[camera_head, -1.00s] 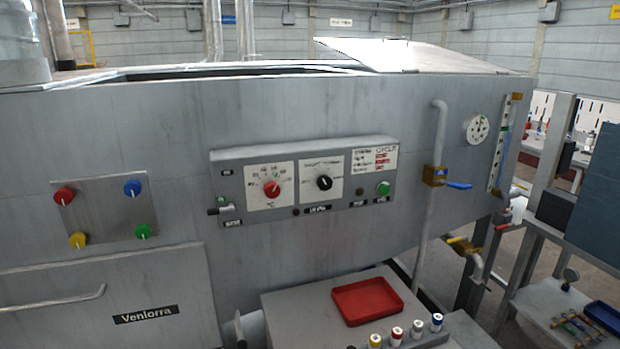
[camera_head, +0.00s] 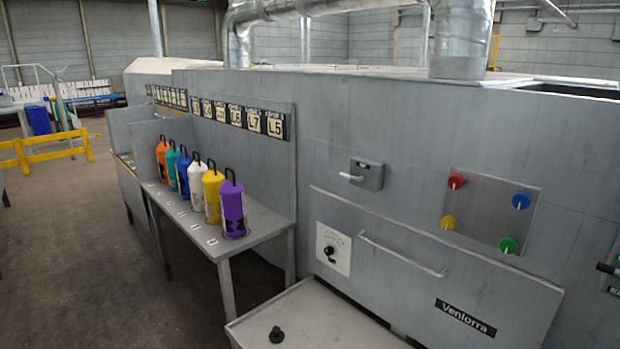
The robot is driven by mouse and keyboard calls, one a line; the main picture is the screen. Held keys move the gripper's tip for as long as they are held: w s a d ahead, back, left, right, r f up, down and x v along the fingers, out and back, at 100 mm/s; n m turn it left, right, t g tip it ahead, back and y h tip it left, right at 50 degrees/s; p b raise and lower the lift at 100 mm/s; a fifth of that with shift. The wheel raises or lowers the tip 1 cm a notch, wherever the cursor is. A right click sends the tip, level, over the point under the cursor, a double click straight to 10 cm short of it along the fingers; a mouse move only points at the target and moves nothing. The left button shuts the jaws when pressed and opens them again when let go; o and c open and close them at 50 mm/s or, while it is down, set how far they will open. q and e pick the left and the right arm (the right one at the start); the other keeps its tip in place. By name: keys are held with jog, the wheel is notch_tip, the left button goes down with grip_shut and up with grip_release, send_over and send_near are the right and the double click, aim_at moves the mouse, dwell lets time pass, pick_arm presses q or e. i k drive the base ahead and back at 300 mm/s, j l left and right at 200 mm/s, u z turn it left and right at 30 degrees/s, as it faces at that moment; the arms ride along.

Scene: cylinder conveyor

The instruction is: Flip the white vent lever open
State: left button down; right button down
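A small grey box (camera_head: 367,174) with a white lever (camera_head: 351,177) is mounted on the front of the big grey machine. The lever sticks out at the box's lower left and points left, roughly level. No label can be read on it. Neither of my grippers shows in the head view.
Below the lever are a white dial plate (camera_head: 333,249) and a panel with a bar handle (camera_head: 400,256). A plate with coloured knobs (camera_head: 490,211) is at right. A shelf (camera_head: 265,220) with coloured canisters stands left. A low grey table (camera_head: 310,315) is in front. Open floor lies left.

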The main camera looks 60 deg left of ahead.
aim_at(343, 176)
jog(key=j+u, duration=0.25)
jog(key=u, duration=0.2)
jog(key=i+j+u, duration=0.1)
jog(key=j+u, duration=0.15)
jog(key=u, duration=0.15)
jog(key=i+j+u, duration=0.1)
jog(key=u, duration=0.35)
jog(key=i+j, duration=0.2)
jog(key=i, duration=0.15)
jog(key=i+j, duration=0.15)
jog(key=i, duration=0.2)
jog(key=k, duration=0.35)
jog(key=j+u, duration=0.3)
jog(key=j, duration=0.35)
jog(key=i+j+u, duration=0.1)
jog(key=j+u, duration=0.25)
jog(key=j, duration=0.35)
